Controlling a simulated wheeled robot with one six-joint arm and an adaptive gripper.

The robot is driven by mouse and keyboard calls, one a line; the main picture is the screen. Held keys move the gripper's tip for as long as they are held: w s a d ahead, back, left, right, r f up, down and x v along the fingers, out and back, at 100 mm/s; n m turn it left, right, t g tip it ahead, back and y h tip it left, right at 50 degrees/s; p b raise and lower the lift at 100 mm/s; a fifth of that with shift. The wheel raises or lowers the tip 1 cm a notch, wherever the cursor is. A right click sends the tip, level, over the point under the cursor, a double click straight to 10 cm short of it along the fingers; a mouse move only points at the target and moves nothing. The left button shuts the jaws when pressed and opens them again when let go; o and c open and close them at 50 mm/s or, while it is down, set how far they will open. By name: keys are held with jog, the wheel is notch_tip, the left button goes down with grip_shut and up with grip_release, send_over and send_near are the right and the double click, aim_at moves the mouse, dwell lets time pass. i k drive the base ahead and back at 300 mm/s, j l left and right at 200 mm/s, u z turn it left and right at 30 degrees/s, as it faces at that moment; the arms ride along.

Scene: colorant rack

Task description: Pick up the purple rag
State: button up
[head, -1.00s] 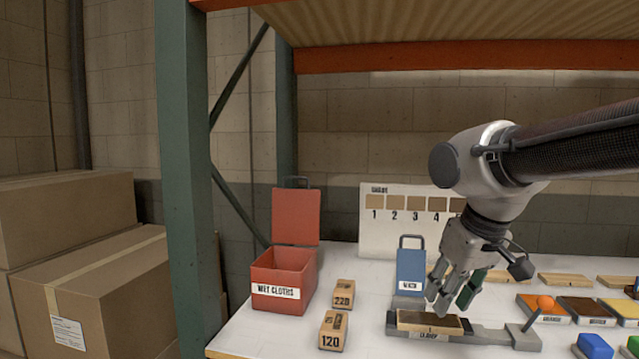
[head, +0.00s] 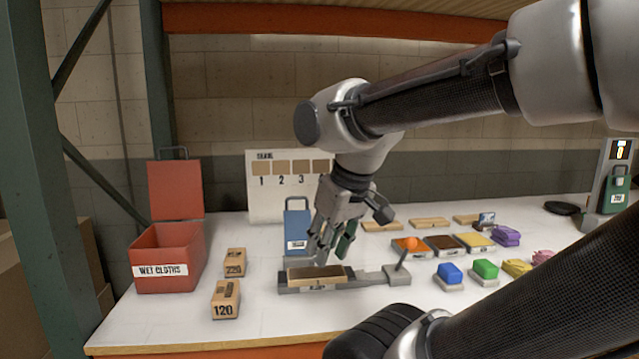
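The purple rag (head: 506,236) lies folded at the right of the white bench, behind the yellow and pink cloths. My gripper (head: 326,258) points down at the left-middle of the bench, just above or beside a wooden block in a grey holder (head: 316,285). It is well to the left of the purple rag. A dark green piece shows beside its fingers; I cannot tell whether it is part of the gripper or a separate thing. How far the fingers are apart is unclear.
A red wet-cloths box (head: 165,262) stands open at the left, with two numbered blocks beside it. A blue container (head: 298,228) is behind my gripper. Colour trays (head: 443,245), blue and green blocks, a yellow cloth (head: 517,267) and a pink cloth (head: 542,257) fill the right.

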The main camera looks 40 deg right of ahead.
aim_at(506, 237)
jog(key=z, duration=2.2)
